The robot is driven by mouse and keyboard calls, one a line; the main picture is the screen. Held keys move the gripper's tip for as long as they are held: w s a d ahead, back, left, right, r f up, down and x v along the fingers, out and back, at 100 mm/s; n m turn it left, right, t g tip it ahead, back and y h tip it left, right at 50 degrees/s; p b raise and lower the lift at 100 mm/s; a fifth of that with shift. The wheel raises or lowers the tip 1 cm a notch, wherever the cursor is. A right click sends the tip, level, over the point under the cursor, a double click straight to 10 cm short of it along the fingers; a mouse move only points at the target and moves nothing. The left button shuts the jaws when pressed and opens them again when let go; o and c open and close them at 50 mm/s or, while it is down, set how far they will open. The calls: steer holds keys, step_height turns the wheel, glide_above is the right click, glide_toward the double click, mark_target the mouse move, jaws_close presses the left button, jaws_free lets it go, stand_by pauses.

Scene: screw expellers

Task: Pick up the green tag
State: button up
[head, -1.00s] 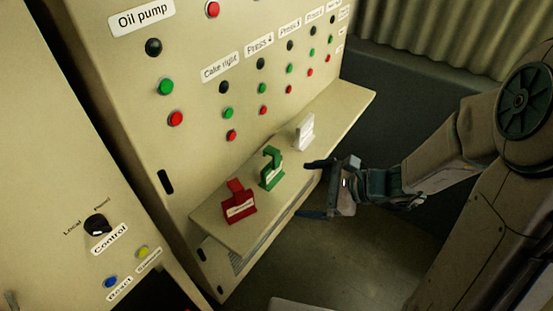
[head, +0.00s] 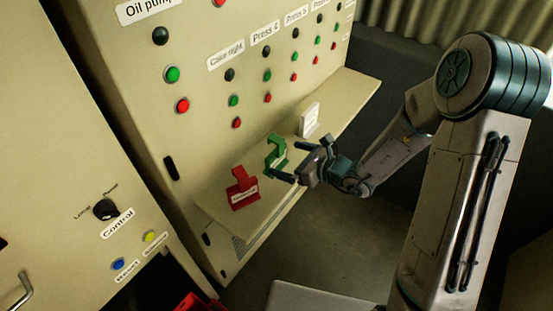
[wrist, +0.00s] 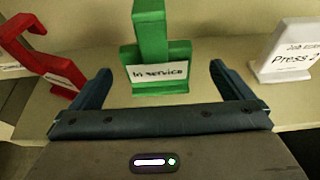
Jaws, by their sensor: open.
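The green tag (head: 275,152) stands upright on the narrow shelf of the panel, between a red tag and a white tag. In the wrist view the green tag (wrist: 155,52) is straight ahead, with a white label reading "In service". My gripper (head: 286,160) is open, its fingers pointing at the green tag. In the wrist view the two fingers of my gripper (wrist: 160,82) stand to the left and right of the tag's base, with the tag just beyond or at their tips; I cannot tell exactly which. Nothing is held.
The red tag (head: 242,188) stands to the left on the shelf (head: 345,98), and the white tag (head: 309,119) to the right. The panel with buttons (head: 215,100) rises behind. A control cabinet (head: 60,150) stands at left. Floor is free below the shelf.

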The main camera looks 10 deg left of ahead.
mark_target(276, 157)
steer(key=shift+s+p+x, duration=0.2)
steer(key=shift+p+x, duration=0.5)
steer(key=shift+x, duration=1.85)
steer(key=c, duration=1)
